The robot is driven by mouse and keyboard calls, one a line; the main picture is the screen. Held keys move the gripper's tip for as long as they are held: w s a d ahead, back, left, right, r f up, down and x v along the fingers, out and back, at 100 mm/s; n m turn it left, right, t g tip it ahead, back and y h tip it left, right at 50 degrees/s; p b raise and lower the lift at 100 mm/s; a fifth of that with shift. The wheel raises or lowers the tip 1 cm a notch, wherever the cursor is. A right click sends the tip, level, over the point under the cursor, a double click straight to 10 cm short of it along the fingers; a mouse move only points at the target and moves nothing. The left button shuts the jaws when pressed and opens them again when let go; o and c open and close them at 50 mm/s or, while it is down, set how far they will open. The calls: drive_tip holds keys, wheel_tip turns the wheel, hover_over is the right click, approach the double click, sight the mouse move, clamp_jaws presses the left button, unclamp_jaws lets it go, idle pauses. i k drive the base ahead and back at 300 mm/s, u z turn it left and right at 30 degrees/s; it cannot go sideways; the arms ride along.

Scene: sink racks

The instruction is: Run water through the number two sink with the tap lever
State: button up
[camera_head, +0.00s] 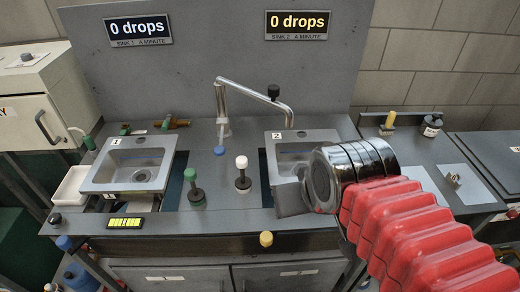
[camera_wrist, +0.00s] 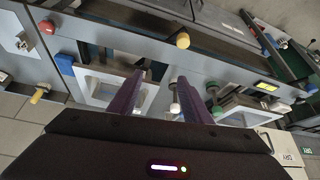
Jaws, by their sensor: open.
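The number two sink (camera_head: 318,136) is a pale square basin at right centre in the head view, its front right covered by my arm. In the wrist view it is at left (camera_wrist: 92,88). The chrome tap (camera_head: 222,108) stands behind the counter middle, its spout swung right, ending above sink two. A blue-tipped lever (camera_head: 219,150) is at the tap's base. My gripper (camera_head: 290,197) is over sink two's front left edge; its open, empty purple fingers show in the wrist view (camera_wrist: 160,85). No water stream is visible.
Sink one (camera_head: 105,187) is at left. A green-topped post (camera_head: 192,186) and a white-topped post (camera_head: 242,173) stand between the sinks. A yellow knob (camera_head: 266,239) is on the front edge. Both signs, sink one (camera_head: 138,29) and sink two (camera_head: 297,25), read 0 drops.

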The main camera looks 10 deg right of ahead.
sight(219, 151)
drive_tip(key=k, duration=1.3)
drive_tip(key=u, duration=0.25)
drive_tip(key=i, duration=0.7)
drive_tip(key=u, duration=1.05)
drive_tip(key=i, duration=1.1)
drive_tip(key=u, duration=0.5)
